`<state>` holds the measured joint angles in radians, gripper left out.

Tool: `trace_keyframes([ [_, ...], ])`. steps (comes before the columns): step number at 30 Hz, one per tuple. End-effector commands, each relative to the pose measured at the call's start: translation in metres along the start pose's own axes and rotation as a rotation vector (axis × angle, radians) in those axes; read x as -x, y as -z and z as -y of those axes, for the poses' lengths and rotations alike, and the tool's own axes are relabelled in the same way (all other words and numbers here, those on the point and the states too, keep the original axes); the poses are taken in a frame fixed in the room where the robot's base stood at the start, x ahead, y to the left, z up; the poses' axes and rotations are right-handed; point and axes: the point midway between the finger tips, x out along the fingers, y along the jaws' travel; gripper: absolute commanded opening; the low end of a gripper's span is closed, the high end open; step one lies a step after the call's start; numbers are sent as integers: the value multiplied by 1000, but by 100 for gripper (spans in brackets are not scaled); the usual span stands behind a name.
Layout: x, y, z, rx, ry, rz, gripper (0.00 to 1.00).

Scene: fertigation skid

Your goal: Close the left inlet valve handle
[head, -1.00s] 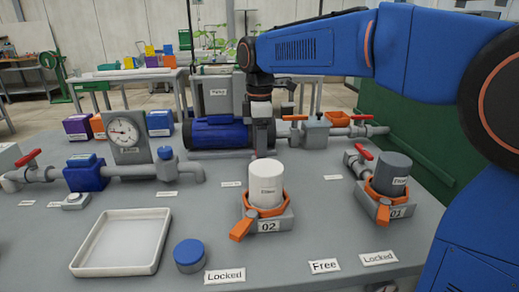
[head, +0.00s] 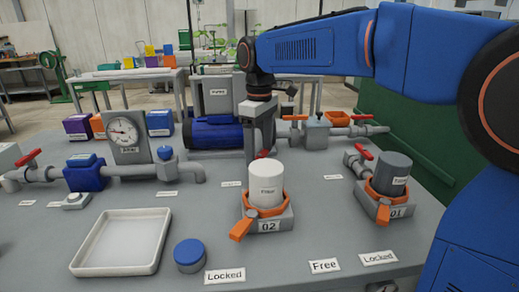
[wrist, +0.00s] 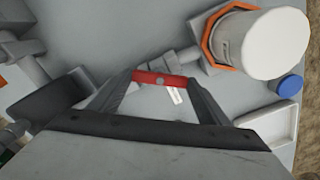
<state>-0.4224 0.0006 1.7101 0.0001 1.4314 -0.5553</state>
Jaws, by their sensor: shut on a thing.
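My gripper (head: 262,152) points down behind the white filter housing marked 02 (head: 266,186). It is shut on the red left inlet valve handle (wrist: 160,79), whose two ends meet the fingertips in the wrist view. In the head view only a small part of that handle (head: 263,154) shows above the white canister. The valve body and its pipe are mostly hidden by the housing and the gripper. The housing and part of its grey pipe show at upper right in the wrist view.
A grey filter housing marked 01 (head: 391,182) stands to the right, with another red handle (head: 362,152) behind it. A blue pump (head: 213,132) lies behind my gripper. A white tray (head: 80,268) and a blue-capped jar (head: 190,254) stand at the front left.

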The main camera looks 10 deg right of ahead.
Motion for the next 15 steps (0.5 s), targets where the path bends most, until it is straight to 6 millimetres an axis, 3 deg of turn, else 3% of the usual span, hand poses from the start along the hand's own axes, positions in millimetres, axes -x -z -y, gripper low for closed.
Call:
trace_keyframes([
  [15, 1, 0, 0, -490, -1, -2, 48],
])
